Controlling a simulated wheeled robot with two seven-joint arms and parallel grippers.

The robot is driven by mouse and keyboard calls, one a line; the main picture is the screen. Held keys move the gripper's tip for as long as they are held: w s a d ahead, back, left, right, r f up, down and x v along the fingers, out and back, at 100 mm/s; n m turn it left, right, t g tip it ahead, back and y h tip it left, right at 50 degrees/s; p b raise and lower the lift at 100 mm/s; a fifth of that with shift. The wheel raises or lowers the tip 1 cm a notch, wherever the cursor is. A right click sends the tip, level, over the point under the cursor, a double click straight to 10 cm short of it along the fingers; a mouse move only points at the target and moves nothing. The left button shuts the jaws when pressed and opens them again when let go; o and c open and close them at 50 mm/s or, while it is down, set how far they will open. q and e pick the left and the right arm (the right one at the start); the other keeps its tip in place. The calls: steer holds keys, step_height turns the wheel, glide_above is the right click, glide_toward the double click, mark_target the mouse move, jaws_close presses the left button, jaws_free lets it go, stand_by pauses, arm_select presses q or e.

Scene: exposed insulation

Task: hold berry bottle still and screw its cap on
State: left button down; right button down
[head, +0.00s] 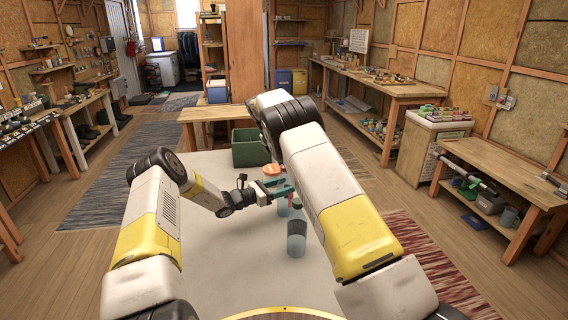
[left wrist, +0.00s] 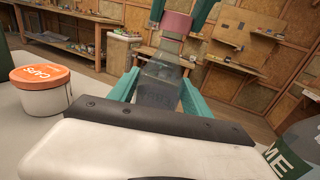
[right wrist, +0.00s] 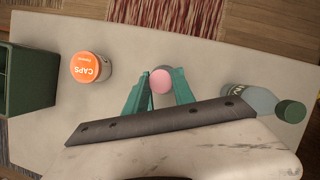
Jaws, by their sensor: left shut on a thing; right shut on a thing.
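The berry bottle (left wrist: 162,72) is grey and see-through and stands upright between the teal fingers of my left gripper (left wrist: 160,92), which is shut on it. Its pink cap (left wrist: 177,23) sits at the bottle's top; whether it is fully seated I cannot tell. My right gripper (right wrist: 157,90) is shut on the pink cap (right wrist: 161,81) from above, and its fingertips also show at the top of the left wrist view. In the head view my left gripper (head: 279,193) reaches the bottle from the left, and my right arm hides much of the right gripper.
A second bottle (head: 297,240) stands nearer on the pale table; the right wrist view shows its green cap (right wrist: 291,111). A pot with an orange CAPS lid (right wrist: 85,67) stands on the other side. A green bin (head: 250,150) is at the table's far edge.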

steer(key=shift+r+m, duration=0.1)
steer(key=shift+m, duration=0.6)
steer(key=c, duration=1.1)
jaws_free()
steer(key=shift+o, duration=0.2)
steer(key=shift+r, duration=2.2)
steer(key=o, duration=0.6)
